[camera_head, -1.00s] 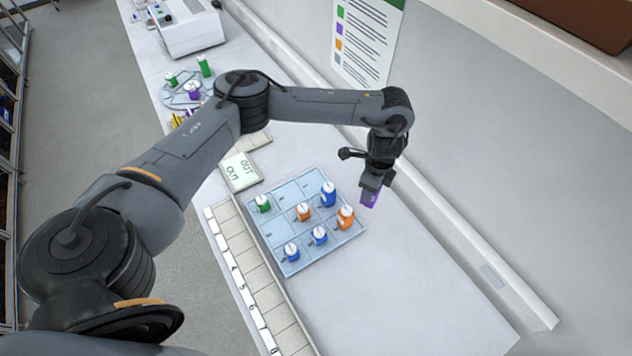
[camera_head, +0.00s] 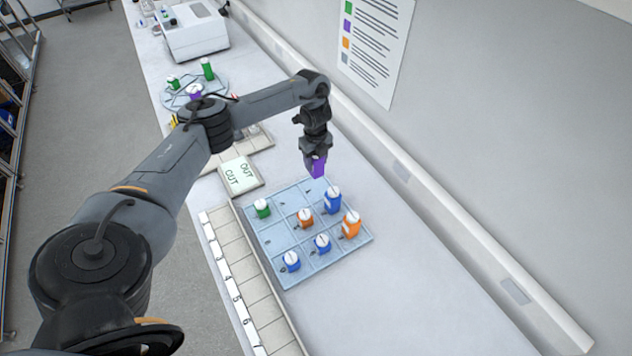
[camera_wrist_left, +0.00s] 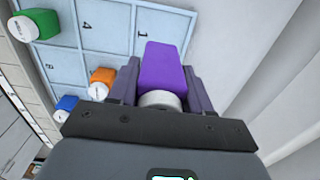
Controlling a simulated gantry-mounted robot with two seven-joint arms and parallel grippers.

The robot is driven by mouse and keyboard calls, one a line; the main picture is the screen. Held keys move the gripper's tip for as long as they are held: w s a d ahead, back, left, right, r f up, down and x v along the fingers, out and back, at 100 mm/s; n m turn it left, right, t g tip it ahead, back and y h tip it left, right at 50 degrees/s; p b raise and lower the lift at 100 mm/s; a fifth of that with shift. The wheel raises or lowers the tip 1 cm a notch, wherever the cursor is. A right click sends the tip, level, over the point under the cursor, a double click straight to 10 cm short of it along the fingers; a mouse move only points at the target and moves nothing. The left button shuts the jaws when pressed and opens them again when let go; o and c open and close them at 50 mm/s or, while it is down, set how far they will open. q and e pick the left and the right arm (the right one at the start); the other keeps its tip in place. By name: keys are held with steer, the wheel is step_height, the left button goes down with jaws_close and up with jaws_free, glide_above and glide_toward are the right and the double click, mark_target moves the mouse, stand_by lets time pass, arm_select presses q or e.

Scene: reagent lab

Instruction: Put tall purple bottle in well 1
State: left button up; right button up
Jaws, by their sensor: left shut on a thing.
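My left gripper (camera_head: 316,158) is shut on the tall purple bottle (camera_head: 318,168). It holds the bottle above the far edge of the blue tray (camera_head: 267,252). In the left wrist view the purple bottle (camera_wrist_left: 162,68) lies between the two fingers, its white cap (camera_wrist_left: 160,99) towards the palm. The well marked 1 (camera_wrist_left: 142,34) shows beyond the bottle and looks empty where visible; the bottle hides part of that area. The well marked 4 (camera_wrist_left: 87,26) beside it is empty. My right gripper is not in view.
The tray also holds a green bottle (camera_head: 262,208), orange bottles (camera_head: 306,219) and several blue bottles, one tall (camera_head: 332,202). A numbered rack (camera_head: 240,290) lies along its left side. An OUT plate (camera_head: 240,174) is behind. The table right of the tray is clear.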

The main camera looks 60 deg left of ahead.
mark_target(316, 175)
arm_select(q)
step_height(316, 175, down, 4)
steer(key=shift+r, duration=0.15)
steer(key=shift+f, duration=2.05)
steer(key=shift+f, duration=0.1)
steer(key=o, duration=1.1)
steer(key=shift+c, duration=0.2)
